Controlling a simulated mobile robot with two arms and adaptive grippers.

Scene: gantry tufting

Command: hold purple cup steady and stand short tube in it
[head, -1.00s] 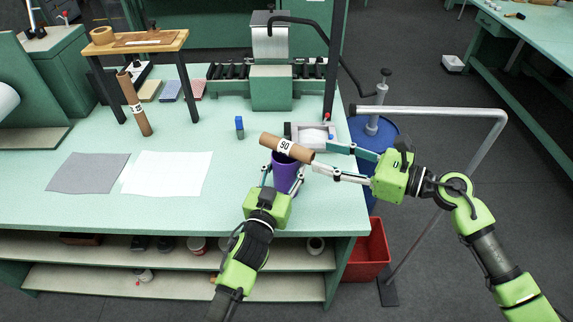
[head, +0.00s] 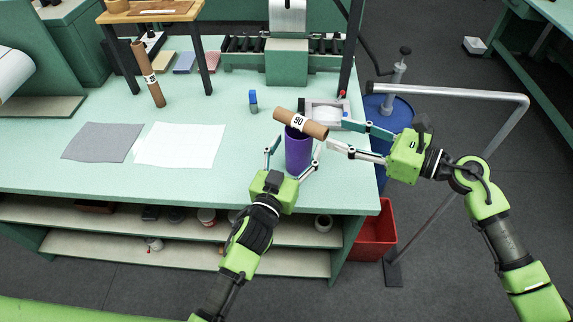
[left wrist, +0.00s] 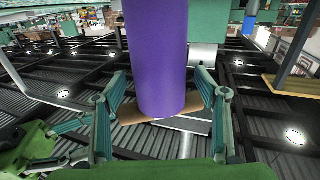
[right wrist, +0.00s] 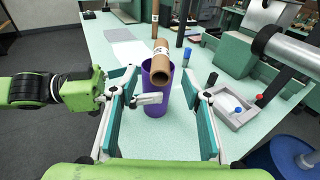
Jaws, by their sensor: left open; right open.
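The purple cup (head: 298,155) stands upright near the front right of the bench; it also shows in the left wrist view (left wrist: 156,55). The short brown tube (head: 284,116), with a white label, lies tilted across the cup's mouth and hides most of the rim. My left gripper (head: 293,155) is open, its fingers on either side of the cup, with gaps showing in the left wrist view. My right gripper (head: 335,135) is open at the tube's right end. In the right wrist view, the tube (right wrist: 161,68) and cup (right wrist: 154,103) show beyond its parted fingers.
A blue bottle (head: 253,101) stands left of the cup. A grey tray (head: 310,105) sits just behind. Grey and white sheets (head: 180,145) lie flat at left. The bench front is clear.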

